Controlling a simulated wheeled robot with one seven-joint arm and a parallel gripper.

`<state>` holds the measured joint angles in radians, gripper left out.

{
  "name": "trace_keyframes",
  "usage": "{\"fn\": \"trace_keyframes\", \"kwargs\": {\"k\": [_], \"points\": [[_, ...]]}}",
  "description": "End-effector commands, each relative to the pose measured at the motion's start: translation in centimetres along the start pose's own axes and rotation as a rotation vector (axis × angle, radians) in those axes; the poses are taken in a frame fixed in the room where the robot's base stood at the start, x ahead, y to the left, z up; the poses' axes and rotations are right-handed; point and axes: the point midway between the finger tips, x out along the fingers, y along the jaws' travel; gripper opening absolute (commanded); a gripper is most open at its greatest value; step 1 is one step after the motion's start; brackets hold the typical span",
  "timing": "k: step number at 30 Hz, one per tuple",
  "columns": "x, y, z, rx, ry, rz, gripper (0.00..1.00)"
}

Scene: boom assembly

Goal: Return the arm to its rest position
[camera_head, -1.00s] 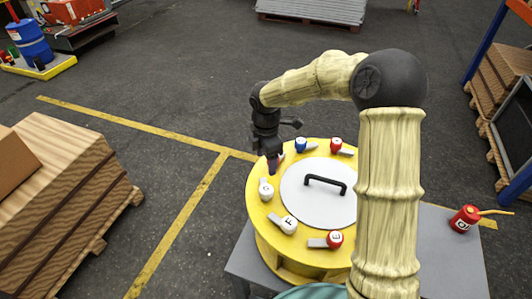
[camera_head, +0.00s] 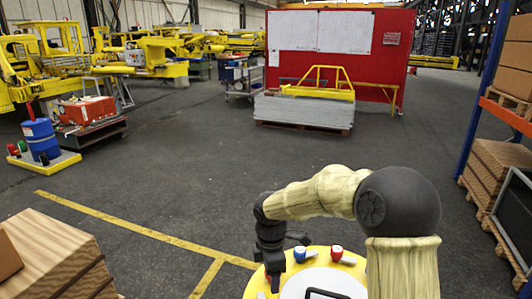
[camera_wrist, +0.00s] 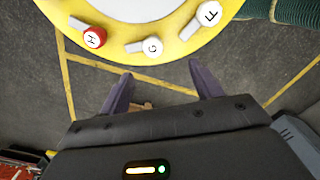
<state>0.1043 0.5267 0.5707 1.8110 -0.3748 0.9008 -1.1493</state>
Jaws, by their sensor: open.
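My arm (camera_head: 318,192) is bent over the round yellow table piece (camera_head: 262,284), which shows only in part at the bottom of the head view. My gripper (camera_head: 274,286) hangs down at its left edge. In the wrist view my gripper (camera_wrist: 164,82) is open, with nothing between its two dark fingers but floor and a yellow line. Ahead of the fingers lie the red H knob (camera_wrist: 95,37), the white G knob (camera_wrist: 152,46) and the white F knob (camera_wrist: 209,13), apart from them. A blue knob (camera_head: 300,254) and a red knob (camera_head: 336,252) show in the head view.
A wooden crate (camera_head: 65,258) stands at the lower left, and a shelf rack with boxes (camera_head: 500,165) at the right. A stack of grey sheets (camera_head: 303,111) stands before a red board (camera_head: 388,60). The middle floor is clear.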

Motion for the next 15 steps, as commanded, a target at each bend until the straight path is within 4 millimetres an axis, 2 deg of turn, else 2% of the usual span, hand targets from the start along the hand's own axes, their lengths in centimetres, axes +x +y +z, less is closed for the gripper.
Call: {"fn": "trace_keyframes", "kwargs": {"k": [8, 15], "points": [[0.0, -7.9, 4.9, 0.714, -0.002, 0.066, 0.64], [-0.1, -15.2, 8.8, 1.407, 0.085, 0.151, 0.64]]}}
